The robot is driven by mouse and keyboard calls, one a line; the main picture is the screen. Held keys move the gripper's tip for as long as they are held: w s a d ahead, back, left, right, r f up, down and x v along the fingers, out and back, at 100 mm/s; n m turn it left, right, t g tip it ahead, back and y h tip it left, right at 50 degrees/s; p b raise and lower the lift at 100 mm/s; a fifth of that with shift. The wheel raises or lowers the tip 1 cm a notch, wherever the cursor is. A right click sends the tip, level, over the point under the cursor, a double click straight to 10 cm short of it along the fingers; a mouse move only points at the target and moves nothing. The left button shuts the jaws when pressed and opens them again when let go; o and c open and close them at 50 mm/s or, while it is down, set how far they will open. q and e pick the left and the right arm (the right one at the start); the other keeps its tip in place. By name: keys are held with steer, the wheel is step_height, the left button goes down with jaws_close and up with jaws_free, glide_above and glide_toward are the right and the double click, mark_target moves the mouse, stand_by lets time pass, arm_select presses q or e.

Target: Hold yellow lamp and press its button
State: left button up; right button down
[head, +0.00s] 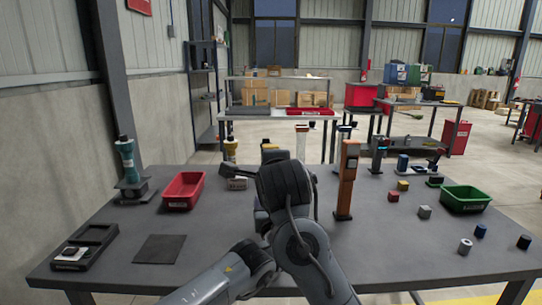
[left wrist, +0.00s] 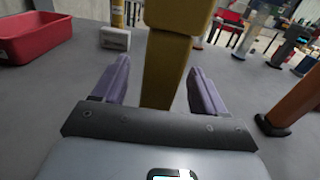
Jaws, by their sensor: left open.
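The yellow lamp (left wrist: 165,70) stands upright in the left wrist view, a square yellow post with a wider block at its top, cut off by the frame. My left gripper (left wrist: 160,75) is open, with one purple finger on each side of the post. I see gaps between the fingers and the post. In the head view a bit of the yellow lamp (head: 269,147) shows behind my left wrist, which hides the rest and the fingers. I cannot make out the lamp's button. My right gripper is not in view.
A red bin (head: 184,190) is left of the lamp, with a small pale box (head: 237,184) near it. An orange post (head: 346,185) stands close on the right. Several small blocks and a green bin (head: 465,198) lie farther right. A black tray (head: 85,248) is front left.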

arm_select(q)
steer(key=s, duration=1.1)
steer(key=shift+d, duration=0.35)
steer(key=shift+s+d+p, duration=0.15)
steer(key=shift+s+p, duration=0.05)
steer(key=shift+s, duration=1.9)
steer(key=shift+s+d+p, duration=0.15)
steer(key=shift+s, duration=1.95)
